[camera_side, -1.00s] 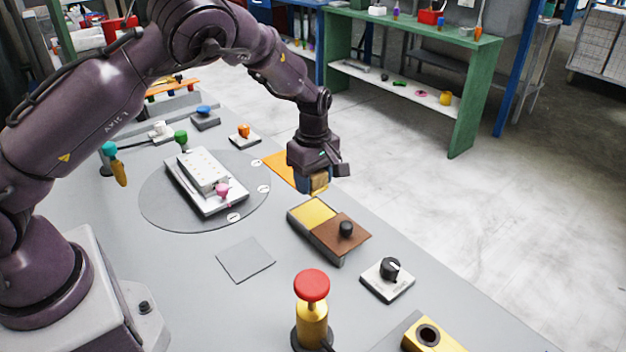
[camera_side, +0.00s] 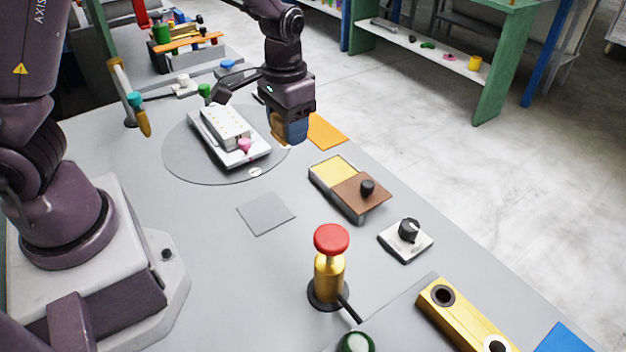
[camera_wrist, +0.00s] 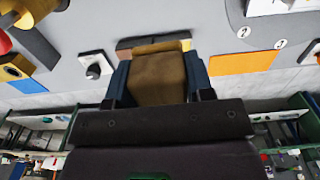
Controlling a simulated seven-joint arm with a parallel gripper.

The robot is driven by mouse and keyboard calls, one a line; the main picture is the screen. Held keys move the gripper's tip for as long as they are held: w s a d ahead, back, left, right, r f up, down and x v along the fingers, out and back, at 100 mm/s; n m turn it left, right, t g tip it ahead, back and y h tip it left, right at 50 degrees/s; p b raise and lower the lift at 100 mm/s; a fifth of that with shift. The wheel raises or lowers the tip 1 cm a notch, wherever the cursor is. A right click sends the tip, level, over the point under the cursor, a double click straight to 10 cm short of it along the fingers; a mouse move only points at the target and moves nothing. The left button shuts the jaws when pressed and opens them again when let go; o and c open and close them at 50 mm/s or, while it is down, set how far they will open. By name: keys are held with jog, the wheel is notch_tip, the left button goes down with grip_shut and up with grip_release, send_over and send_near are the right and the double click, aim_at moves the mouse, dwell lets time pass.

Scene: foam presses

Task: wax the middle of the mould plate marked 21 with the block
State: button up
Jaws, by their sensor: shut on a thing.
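My gripper (camera_side: 290,137) is shut on a tan-brown block (camera_wrist: 158,78), held between its blue fingers in the wrist view. In the side view the gripper is above the table, near the right edge of the grey turntable (camera_side: 185,165); the block is mostly hidden by the fingers. A white plate assembly (camera_side: 258,160) with a raised studded top and a pink knob lies on the turntable. It shows only in part in the wrist view (camera_wrist: 268,7). I cannot read a 21 on anything. An open tray with a yellow pad (camera_side: 331,170) and a brown lid (camera_side: 362,195) stands right of the gripper.
An orange sheet (camera_side: 326,131) lies behind the gripper. A red push-button (camera_side: 331,238) on a brass post and a black dial (camera_side: 409,231) stand nearer the front. A grey square (camera_side: 266,213) lies flat in front of the turntable. A hanging teal-and-yellow tool (camera_side: 139,113) is at left.

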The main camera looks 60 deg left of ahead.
jog(key=shift+d+r, duration=0.25)
jog(key=shift+r, duration=0.35)
jog(key=shift+a+r, duration=0.1)
jog(key=shift+a, duration=0.25)
jog(key=a+f+n, duration=0.3)
jog(key=a+n, duration=0.2)
jog(key=a, duration=1)
jog(key=n, duration=0.4)
send_near(219, 113)
jog(key=shift+s+d, duration=0.25)
jog(key=shift+s, duration=0.35)
jog(key=shift+w+f, duration=0.2)
jog(key=shift+f, duration=0.75)
jog(key=shift+w+f, duration=0.15)
jog(key=shift+f, duration=0.85)
jog(key=shift+w+f, duration=0.2)
jog(key=shift+f, duration=0.75)
jog(key=shift+d+f, duration=0.2)
jog(key=shift+f, duration=0.65)
jog(key=shift+c, duration=0.3)
jog(key=shift+d, duration=3.45)
jog(key=shift+w+a, duration=0.1)
jog(key=shift+a, duration=3.5)
jog(key=shift+d, duration=3.65)
jog(key=shift+a+r, duration=0.1)
jog(key=shift+a, duration=3.75)
notch_tip(219, 113, up, 8)
jog(key=shift+d, duration=0.15)
